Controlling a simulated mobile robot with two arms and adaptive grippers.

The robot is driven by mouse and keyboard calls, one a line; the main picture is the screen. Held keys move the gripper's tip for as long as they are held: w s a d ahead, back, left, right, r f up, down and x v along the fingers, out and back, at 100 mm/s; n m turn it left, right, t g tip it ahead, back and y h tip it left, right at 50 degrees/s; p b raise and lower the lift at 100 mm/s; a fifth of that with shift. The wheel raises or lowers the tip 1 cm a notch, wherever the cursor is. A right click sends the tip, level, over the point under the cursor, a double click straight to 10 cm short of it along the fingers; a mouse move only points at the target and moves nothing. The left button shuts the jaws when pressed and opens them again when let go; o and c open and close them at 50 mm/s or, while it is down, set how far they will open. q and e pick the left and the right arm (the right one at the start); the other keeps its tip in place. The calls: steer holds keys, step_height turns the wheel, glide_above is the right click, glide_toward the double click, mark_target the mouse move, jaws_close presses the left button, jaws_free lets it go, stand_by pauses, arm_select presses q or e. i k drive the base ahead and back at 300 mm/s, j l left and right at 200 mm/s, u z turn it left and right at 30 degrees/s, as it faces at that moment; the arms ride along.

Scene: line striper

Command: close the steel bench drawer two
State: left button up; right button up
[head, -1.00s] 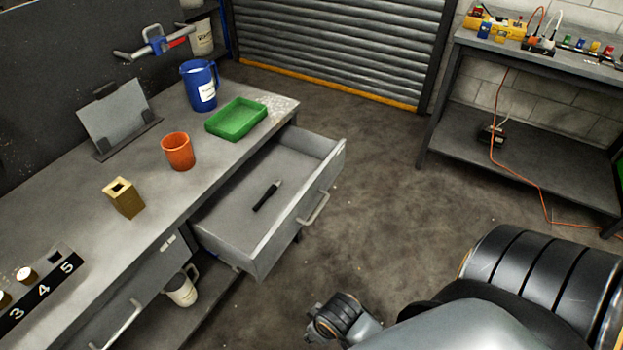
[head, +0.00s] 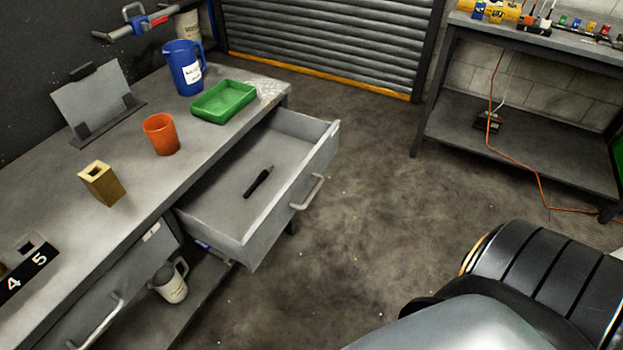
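The open grey steel drawer (head: 225,218) sticks out from the front of the steel bench (head: 107,240). Its metal bar handle (head: 308,192) is on the outer front panel. A black pen-like item (head: 258,181) lies on the drawer floor. A second drawer with a bar handle (head: 97,322) is at the lower left and looks shut. One of my arms fills the lower right, with its gripper out of the picture. Neither gripper is in view, and nothing of mine touches the open drawer.
On the bench top are a blue jug (head: 184,68), a green tray (head: 223,101), an orange cup (head: 161,134) and a brass block (head: 102,184). The floor (head: 370,200) right of the drawer is clear.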

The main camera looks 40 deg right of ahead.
mark_target(214, 212)
steer(key=i+z, duration=0.15)
steer(key=z, duration=0.3)
steer(key=i+j+z, duration=0.1)
steer(key=z, duration=0.4)
steer(key=i+j+z, duration=0.15)
steer(key=z, duration=0.3)
